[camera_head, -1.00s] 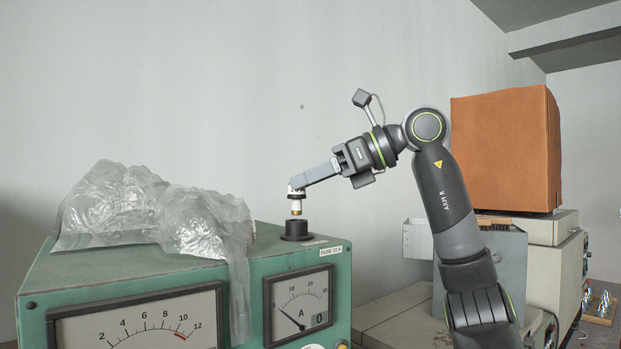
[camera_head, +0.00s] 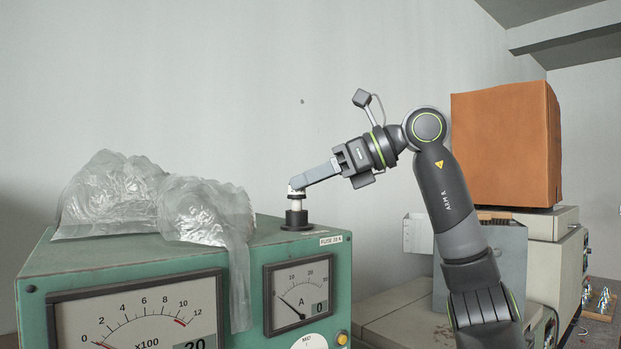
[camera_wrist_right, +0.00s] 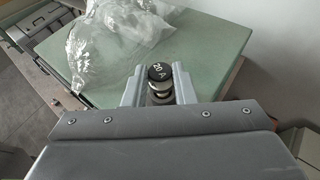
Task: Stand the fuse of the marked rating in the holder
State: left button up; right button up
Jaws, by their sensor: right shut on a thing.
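The white fuse (camera_head: 297,204) stands upright at the black round holder (camera_head: 297,220) on top of the green instrument box. Its lower end is hidden inside the holder. My right gripper (camera_head: 297,190) is shut on the dark upper end of the fuse. My left gripper is not in view.
Crumpled clear plastic (camera_head: 205,210) lies on the green box (camera_head: 120,258), left of the holder, and hangs over its front edge. An orange-brown carton (camera_head: 505,145) stands on equipment at the right. Small upright parts (camera_head: 603,300) stand at the far right.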

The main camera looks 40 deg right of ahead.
jog(key=shift+f+b, duration=0.65)
jog(key=shift+f, duration=0.2)
dwell(0.3)
jog(key=o, duration=1)
jog(key=p+v, duration=0.1)
jog(key=v, duration=1.6)
jog(key=shift+s+d, duration=0.15)
jog(key=shift+s, duration=0.05)
